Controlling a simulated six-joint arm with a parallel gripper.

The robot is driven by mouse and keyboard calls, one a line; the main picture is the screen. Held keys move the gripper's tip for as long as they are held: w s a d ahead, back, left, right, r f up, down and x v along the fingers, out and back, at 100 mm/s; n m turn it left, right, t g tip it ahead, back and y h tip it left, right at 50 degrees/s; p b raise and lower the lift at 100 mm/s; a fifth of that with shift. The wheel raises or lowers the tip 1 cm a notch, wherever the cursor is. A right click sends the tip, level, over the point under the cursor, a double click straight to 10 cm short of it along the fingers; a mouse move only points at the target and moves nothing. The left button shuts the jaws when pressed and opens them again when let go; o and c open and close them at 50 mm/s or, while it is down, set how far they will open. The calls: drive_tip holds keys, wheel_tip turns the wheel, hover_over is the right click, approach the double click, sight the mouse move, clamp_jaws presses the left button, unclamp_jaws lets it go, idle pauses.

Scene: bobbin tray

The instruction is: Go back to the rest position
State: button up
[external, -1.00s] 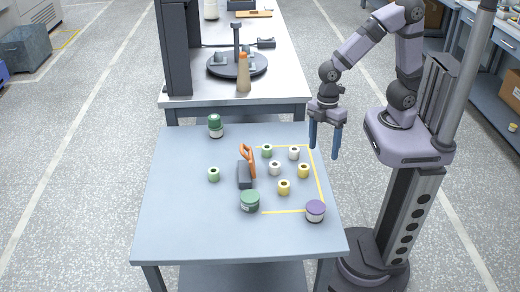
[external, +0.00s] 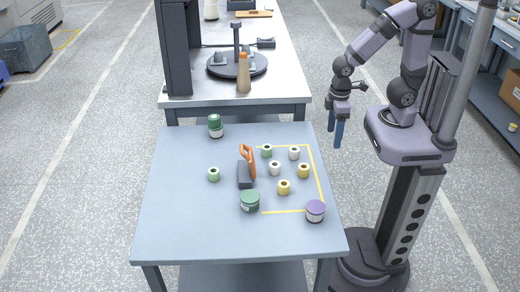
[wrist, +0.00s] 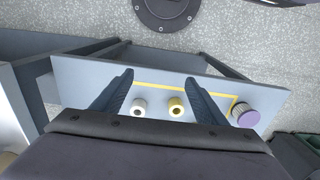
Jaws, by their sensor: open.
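My gripper (external: 338,143) hangs in the air beyond the right edge of the grey table (external: 185,230), fingers pointing down. It is empty and touches nothing. Other bobbins are hidden there by the gripper body.
Several bobbins, including a white one (external: 275,168), stand inside yellow tape (external: 318,180). A green bobbin (external: 213,174) stands left of an orange-handled tool (external: 249,160) in a dark block (external: 244,177). Jars are dark green (external: 215,127), green (external: 250,202) and purple-lidded (external: 315,211), the last at the tape's corner.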

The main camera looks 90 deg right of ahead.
wheel_tip(320, 180, up, 6)
drive_tip(key=p, duration=0.4)
drive_tip(key=shift+f+p, duration=0.2)
drive_tip(key=shift+p, duration=0.1)
idle(0.5)
